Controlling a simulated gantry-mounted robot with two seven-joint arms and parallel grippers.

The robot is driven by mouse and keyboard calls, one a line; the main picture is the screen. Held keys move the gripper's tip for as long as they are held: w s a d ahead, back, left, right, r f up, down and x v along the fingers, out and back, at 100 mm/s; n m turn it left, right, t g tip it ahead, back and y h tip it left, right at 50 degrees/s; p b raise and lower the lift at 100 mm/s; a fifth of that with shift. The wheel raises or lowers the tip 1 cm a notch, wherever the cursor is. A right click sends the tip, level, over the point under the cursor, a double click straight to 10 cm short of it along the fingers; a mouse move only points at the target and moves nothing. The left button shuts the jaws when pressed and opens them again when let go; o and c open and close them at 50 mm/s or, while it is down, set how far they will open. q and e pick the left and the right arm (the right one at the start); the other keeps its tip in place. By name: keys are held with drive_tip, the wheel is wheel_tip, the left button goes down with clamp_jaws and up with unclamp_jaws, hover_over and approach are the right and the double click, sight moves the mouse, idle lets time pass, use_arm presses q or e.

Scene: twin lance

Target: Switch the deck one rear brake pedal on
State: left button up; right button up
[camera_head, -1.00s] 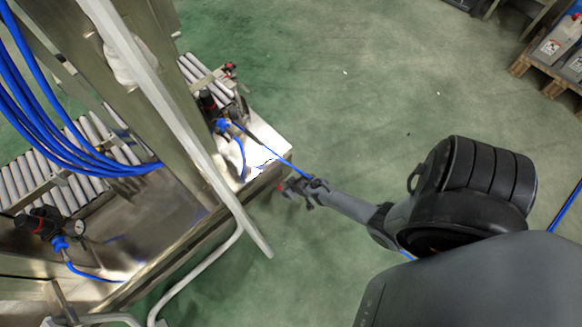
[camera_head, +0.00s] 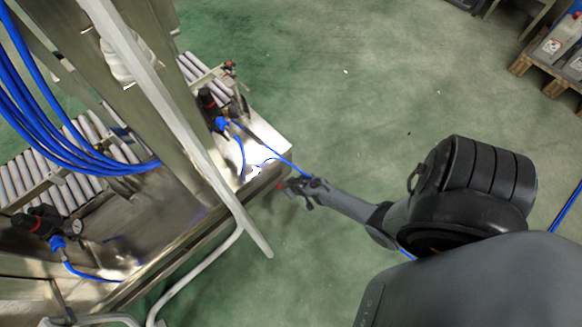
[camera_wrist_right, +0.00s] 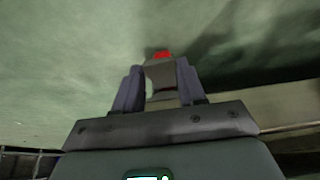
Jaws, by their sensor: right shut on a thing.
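My right gripper (camera_head: 291,188) reaches left from the right arm, just off the corner of the steel deck (camera_head: 270,145). In the right wrist view the gripper (camera_wrist_right: 160,85) is shut on a grey piece with a red tip (camera_wrist_right: 161,55), which sits between its two fingers. A small red spot shows at the fingertips in the head view. I cannot tell whether this piece is the brake pedal, and I see no other clear pedal. My left gripper is not in view.
A pale rail (camera_head: 180,125) crosses in front of the steel frame. A bundle of blue hoses (camera_head: 70,150) hangs at left, and a blue hose (camera_head: 270,147) runs from a fitting towards my right gripper. Rollers (camera_head: 45,175) lie behind. The green floor (camera_head: 340,90) is clear beyond the arm.

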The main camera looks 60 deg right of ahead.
drive_tip(key=shift+f, duration=0.1)
drive_tip(key=shift+s+a+f+t+h+b, duration=0.1)
drive_tip(key=shift+s+f+t+h+b, duration=0.15)
drive_tip(key=shift+f+t, duration=0.3)
drive_tip(key=shift+s+a+f+t+h+b, duration=0.1)
drive_tip(key=shift+f+t+h+b, duration=0.2)
drive_tip(key=shift+t, duration=0.45)
drive_tip(key=shift+f+t+h, duration=0.45)
drive_tip(key=shift+f+t, duration=0.3)
drive_tip(key=shift+t, duration=0.55)
drive_tip(key=shift+f, duration=0.1)
drive_tip(key=o, duration=1.1)
drive_tip(key=shift+c, duration=0.2)
